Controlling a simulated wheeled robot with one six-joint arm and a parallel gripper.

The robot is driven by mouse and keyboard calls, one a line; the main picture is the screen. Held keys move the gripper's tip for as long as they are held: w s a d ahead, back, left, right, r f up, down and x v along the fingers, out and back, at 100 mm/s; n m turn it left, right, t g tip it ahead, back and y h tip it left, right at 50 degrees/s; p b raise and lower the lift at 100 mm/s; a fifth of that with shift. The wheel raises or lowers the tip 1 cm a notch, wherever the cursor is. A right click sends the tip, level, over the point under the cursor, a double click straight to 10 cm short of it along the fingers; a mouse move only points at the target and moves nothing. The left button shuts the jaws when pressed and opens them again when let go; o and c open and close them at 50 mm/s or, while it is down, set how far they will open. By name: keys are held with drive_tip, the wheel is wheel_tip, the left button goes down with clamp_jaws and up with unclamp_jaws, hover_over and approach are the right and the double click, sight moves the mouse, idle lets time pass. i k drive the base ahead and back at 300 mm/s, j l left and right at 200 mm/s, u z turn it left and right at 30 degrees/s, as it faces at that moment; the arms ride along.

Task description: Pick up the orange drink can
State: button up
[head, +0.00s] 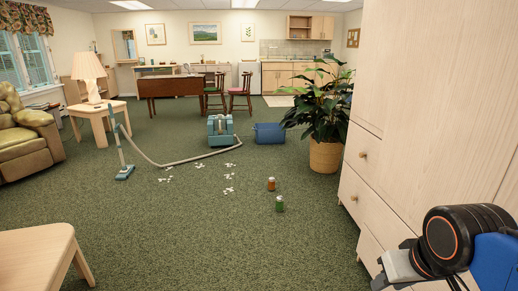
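In the head view, an orange drink can (271,184) stands upright on the green carpet, a little right of the picture's middle. A green can (279,204) stands just in front of it and slightly to the right, apart from it. Part of my arm shows at the lower right, in front of the pale cabinet. The end of my arm with its fingers is not visible, so my gripper's state does not show.
A teal vacuum cleaner (220,130) with a long hose, a blue box (269,133) and a potted plant (325,155) stand beyond the cans. White scraps (229,177) lie left of them. A tall cabinet (400,180) borders the right; the foreground carpet is clear.

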sight(271, 180)
drive_tip(key=i, duration=3.35)
drive_tip(key=i+j+z, duration=0.2)
drive_tip(key=i, duration=0.6)
drive_tip(key=l, duration=0.1)
